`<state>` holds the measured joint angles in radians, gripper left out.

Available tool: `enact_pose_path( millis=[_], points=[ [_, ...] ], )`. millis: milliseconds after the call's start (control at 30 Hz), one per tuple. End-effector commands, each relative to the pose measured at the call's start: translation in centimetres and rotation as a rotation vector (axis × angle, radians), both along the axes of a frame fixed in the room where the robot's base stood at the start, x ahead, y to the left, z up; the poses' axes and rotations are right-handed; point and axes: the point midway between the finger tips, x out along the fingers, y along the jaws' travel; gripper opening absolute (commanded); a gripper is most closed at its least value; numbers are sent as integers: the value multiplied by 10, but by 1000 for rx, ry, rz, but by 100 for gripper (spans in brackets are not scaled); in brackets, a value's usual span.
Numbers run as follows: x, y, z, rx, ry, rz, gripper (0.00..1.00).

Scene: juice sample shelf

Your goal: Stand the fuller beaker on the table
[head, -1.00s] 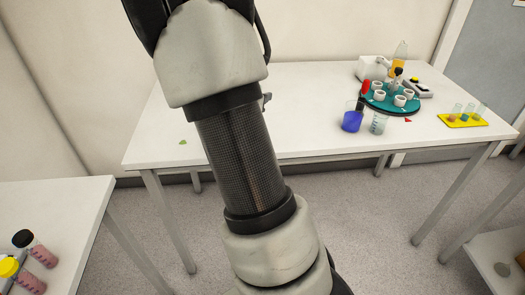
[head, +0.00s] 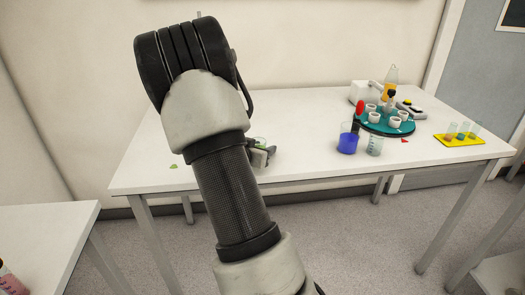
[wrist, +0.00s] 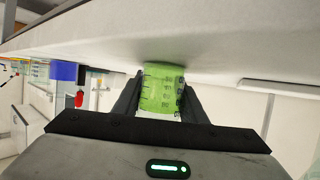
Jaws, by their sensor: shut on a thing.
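My gripper (wrist: 160,100) is shut on a beaker of green liquid (wrist: 161,84), one finger on each side of it. The wrist view is upside down, with the white tabletop (wrist: 120,35) along its top. The beaker's base is at or very close to that tabletop; I cannot tell whether it touches. The beaker looks upright relative to the table. In the head view, my arm hides most of the gripper (head: 264,156), and only a sliver of the green beaker (head: 259,141) shows over the table's left-middle part.
A blue beaker (head: 347,143) and a clear beaker (head: 375,146) stand to the right on the table (head: 300,120). Behind them is a teal round rack (head: 385,124) with white cups. A yellow tray (head: 459,140) holds small tubes. A small green piece (head: 173,166) lies at left.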

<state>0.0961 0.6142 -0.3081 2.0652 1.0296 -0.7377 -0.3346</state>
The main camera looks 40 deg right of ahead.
Motion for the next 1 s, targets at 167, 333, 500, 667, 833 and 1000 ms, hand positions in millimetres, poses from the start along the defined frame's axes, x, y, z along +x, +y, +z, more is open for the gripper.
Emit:
enact_pose_path(
  millis=[167, 333, 500, 667, 833, 1000],
  points=[
    [0, 0, 2, -1, -2, 1, 13],
    [0, 0, -3, -1, -1, 1, 40],
    [0, 0, -2, -1, -1, 1, 57],
    [0, 0, -2, -1, -1, 1, 57],
    [0, 3, 5, 0, -2, 1, 57],
    [-11, 29, 17, 0, -1, 5, 57]
  ],
)
